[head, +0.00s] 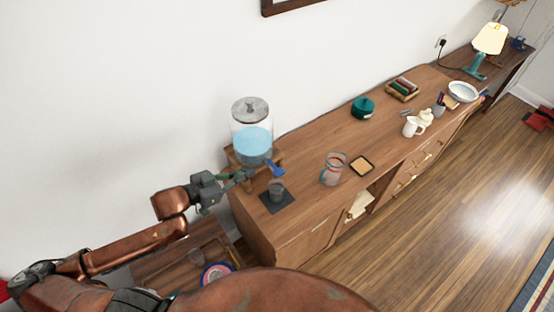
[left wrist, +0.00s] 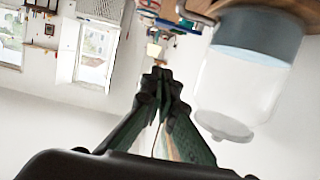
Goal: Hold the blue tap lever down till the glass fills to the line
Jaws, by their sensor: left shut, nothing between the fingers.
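A clear drink dispenser (head: 252,125) with blue liquid and a grey lid stands on a wooden stand at the cabinet's left end. Its blue tap lever (head: 277,170) sticks out at the front right. A small dark-looking glass (head: 276,191) stands below the lever on a dark square mat (head: 268,205); its fill level and line are too small to tell. My left gripper (head: 249,174) is shut and empty, just left of the lever; whether it touches the lever I cannot tell. In the left wrist view its closed fingers (left wrist: 160,85) show beside the upside-down dispenser (left wrist: 240,80). My right gripper is out of view.
A teal pot (head: 363,106), a white jug (head: 412,126) and a bowl (head: 463,92) stand farther along the cabinet top (head: 320,135). A wall runs behind it.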

